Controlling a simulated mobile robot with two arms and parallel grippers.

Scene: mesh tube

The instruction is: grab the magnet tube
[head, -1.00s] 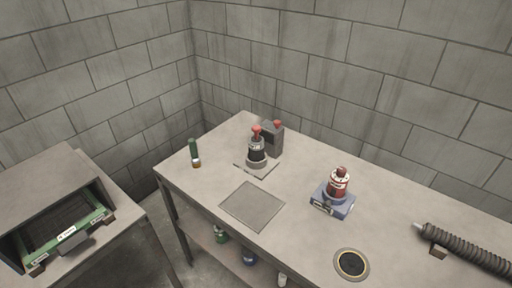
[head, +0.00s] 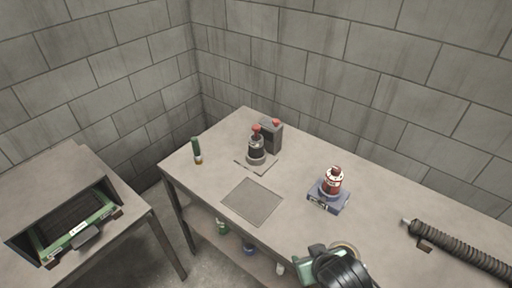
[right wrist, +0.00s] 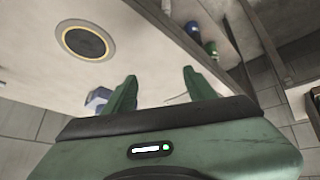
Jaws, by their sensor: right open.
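No label shows which thing is the magnet tube. A slim green tube with an orange-and-white lower end (head: 197,151) stands upright at the table's far left edge. A dark ribbed hose with a pale tip (head: 455,246) lies along the right side of the table. My right gripper (head: 316,252) is over the table's near edge, apart from both. In the right wrist view my right gripper (right wrist: 158,82) has its two green fingers spread with nothing between them. My left gripper is not in view.
A ringed disc (right wrist: 83,40) lies near the gripper. Bottles stand below. An open cabinet (head: 70,205) is at left.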

